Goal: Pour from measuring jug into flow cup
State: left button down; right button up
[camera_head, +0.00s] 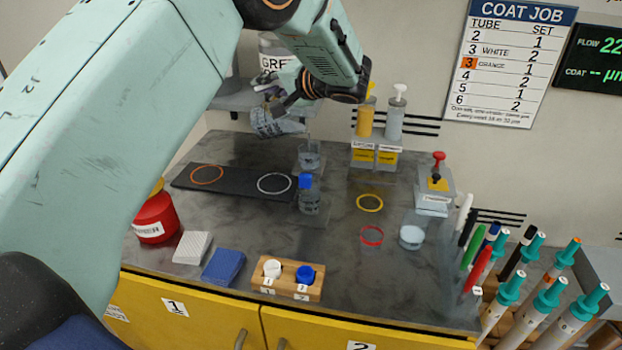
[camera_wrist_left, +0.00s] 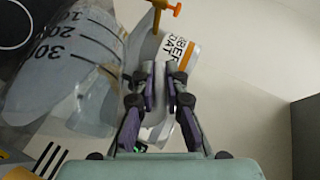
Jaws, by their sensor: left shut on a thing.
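My left gripper (camera_head: 284,104) is shut on the measuring jug, a clear vessel with dark scale marks. The jug (camera_head: 268,124) hangs tilted above the back of the bench. In the left wrist view, its scaled wall (camera_wrist_left: 80,50) fills the left side, and the gripper (camera_wrist_left: 158,78) closes on a pale part, likely its handle. A small clear vessel (camera_head: 310,157), seemingly the flow cup, stands below and right of the jug, apart from it. A faint thin line shows above this cup; I cannot tell whether it is liquid. My right gripper is out of view.
A dark mat (camera_head: 240,183) with coloured rings lies left. Pump bottles (camera_head: 395,115) stand right of the cup. A labelled can (camera_wrist_left: 180,55) with an orange tap is near the gripper.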

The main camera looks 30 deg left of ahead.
pick_arm(q)
jog(key=shift+d+b, duration=0.1)
jog(key=shift+b, duration=0.55)
dwell(1.0)
jog(key=shift+r+b, duration=0.1)
jog(key=shift+b, duration=0.5)
dwell(1.0)
dwell(0.5)
jog(key=shift+s+a+f+n+h, duration=0.15)
jog(key=shift+a+f+h, duration=0.15)
jog(key=shift+a+h, duration=0.15)
jog(key=shift+w+a+f+n+h, duration=0.15)
jog(key=shift+a+f+h, duration=0.1)
jog(key=shift+a+h, duration=0.2)
jog(key=shift+s+a+f, duration=0.15)
jog(key=shift+s, duration=0.05)
